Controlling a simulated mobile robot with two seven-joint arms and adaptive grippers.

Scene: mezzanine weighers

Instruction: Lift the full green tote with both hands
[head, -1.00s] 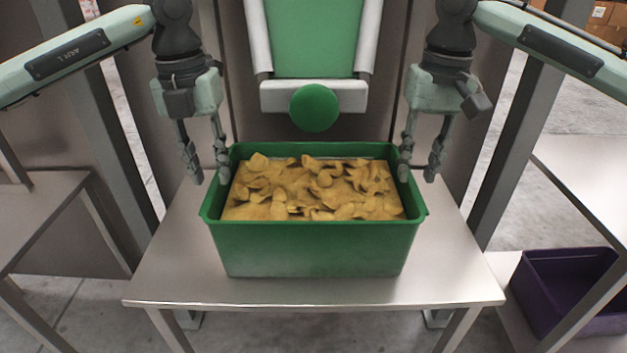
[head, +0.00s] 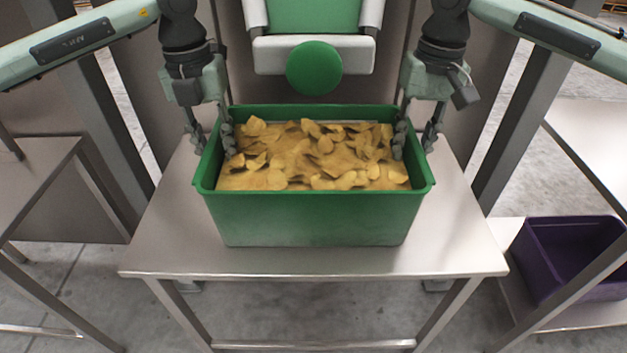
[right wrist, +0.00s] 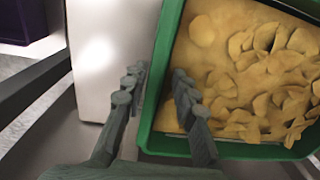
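The green tote (head: 315,217) stands on the metal table and is filled with yellow-brown chip-like pieces (head: 310,158). My left gripper (head: 212,140) is open at the tote's left wall, one finger outside the rim and one inside. My right gripper (head: 415,142) is open at the right wall in the same way. In the right wrist view, the fingers of the right gripper (right wrist: 158,82) lie on either side of the green rim (right wrist: 150,122) with visible gaps. The inner fingertips reach down near the chips; whether they touch them I cannot tell.
The metal table (head: 315,262) has bare room in front of and beside the tote. A purple bin (head: 565,262) sits low at the right. Another metal table (head: 35,190) is at the left, and another surface (head: 595,150) is at the right.

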